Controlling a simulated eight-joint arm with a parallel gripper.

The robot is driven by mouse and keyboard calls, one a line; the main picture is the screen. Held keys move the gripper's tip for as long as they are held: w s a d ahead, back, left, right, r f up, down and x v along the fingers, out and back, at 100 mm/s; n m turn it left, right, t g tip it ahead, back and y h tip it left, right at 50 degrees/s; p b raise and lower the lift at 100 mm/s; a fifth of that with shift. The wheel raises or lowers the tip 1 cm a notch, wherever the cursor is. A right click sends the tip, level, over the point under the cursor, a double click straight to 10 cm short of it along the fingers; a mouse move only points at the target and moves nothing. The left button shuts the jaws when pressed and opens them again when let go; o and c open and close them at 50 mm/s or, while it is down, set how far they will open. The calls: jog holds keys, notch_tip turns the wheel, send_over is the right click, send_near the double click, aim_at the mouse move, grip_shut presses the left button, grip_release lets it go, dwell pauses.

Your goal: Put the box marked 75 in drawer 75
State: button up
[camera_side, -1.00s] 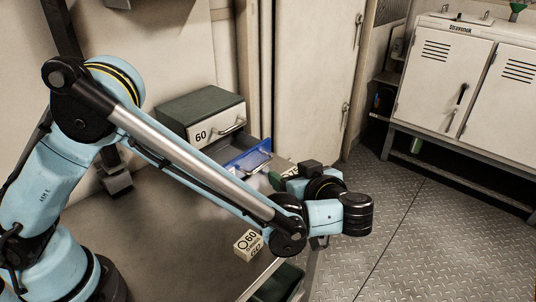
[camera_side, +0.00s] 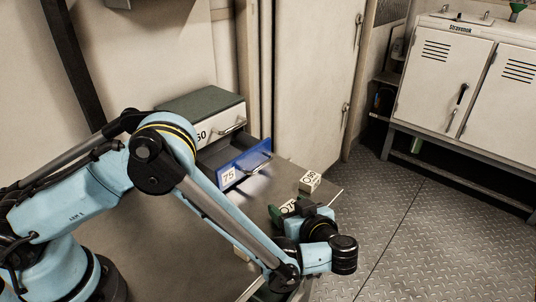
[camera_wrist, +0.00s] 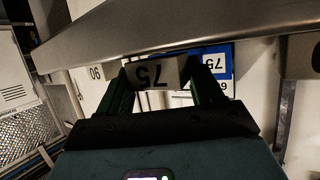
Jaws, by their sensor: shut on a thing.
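The box marked 75 (camera_wrist: 157,75) is a small pale block between the two dark green fingers of my gripper (camera_wrist: 163,85) in the wrist view. My gripper (camera_side: 289,208) is shut on it near the right edge of the table in the side view, where the box (camera_side: 288,207) is partly hidden by the fingers. I cannot tell whether the box touches the table. Drawer 75 (camera_side: 246,163) is blue with a white 75 label and stands pulled open, back left of my gripper. Its blue front (camera_wrist: 212,52) also shows behind the box in the wrist view.
A box marked 90 (camera_side: 310,181) stands on the table (camera_side: 275,185) just behind my gripper. The closed drawer 60 (camera_side: 221,126) sits above drawer 75 in the green-topped cabinet (camera_side: 200,103). Another pale box shows partly behind my arm. The table ends beside my gripper.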

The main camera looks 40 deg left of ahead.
jog(key=shift+f, duration=0.15)
jog(key=o, duration=1)
